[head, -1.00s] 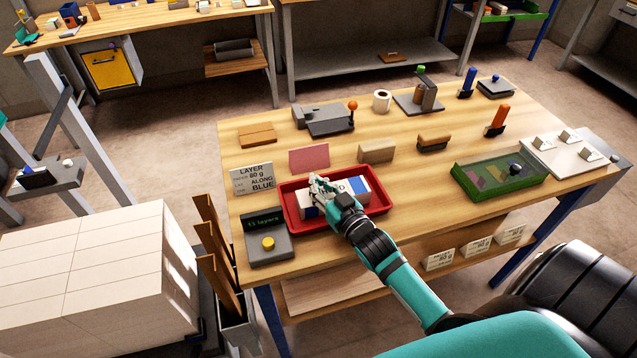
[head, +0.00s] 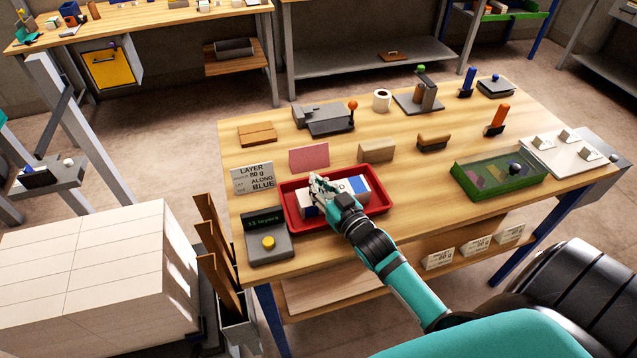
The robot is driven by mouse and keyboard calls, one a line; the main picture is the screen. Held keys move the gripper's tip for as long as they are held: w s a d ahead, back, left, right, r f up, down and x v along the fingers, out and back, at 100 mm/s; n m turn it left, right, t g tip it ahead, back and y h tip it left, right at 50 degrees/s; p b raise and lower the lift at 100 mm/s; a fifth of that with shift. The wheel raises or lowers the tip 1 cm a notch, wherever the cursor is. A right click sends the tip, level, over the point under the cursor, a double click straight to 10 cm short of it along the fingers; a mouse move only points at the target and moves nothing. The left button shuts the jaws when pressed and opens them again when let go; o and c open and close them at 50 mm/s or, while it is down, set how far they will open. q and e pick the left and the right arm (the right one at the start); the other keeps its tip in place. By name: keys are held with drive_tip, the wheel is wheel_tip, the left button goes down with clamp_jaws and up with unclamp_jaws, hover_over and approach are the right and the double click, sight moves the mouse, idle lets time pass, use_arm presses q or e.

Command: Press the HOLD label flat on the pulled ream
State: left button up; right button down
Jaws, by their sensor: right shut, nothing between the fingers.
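The ream (head: 357,186), white with a blue end and some print, lies in the red tray (head: 292,216) on the wooden table. My right gripper (head: 319,184) is shut and empty, with its fingertips on or just above the left part of the ream's top. I cannot tell whether they touch it. The fingers and wrist cover part of the ream, and I cannot make out the HOLD label. My left gripper is not in view.
A grey counter box (head: 268,251) with a yellow button and a layer sign (head: 252,178) stand left of the tray. A pink card (head: 309,157) and a tan block (head: 377,151) stand behind it. A green-framed box (head: 499,176) is at right. A pallet stack (head: 95,275) is at lower left.

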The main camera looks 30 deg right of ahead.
drive_tip(key=c, duration=2.1)
unclamp_jaws()
drive_tip(key=shift+f, duration=0.2)
drive_tip(key=o, duration=0.7)
drive_tip(key=shift+s, duration=0.1)
drive_tip(key=s, duration=0.8)
drive_tip(key=s+r, duration=0.1)
drive_tip(key=s, duration=0.3)
drive_tip(key=shift+d, duration=0.15)
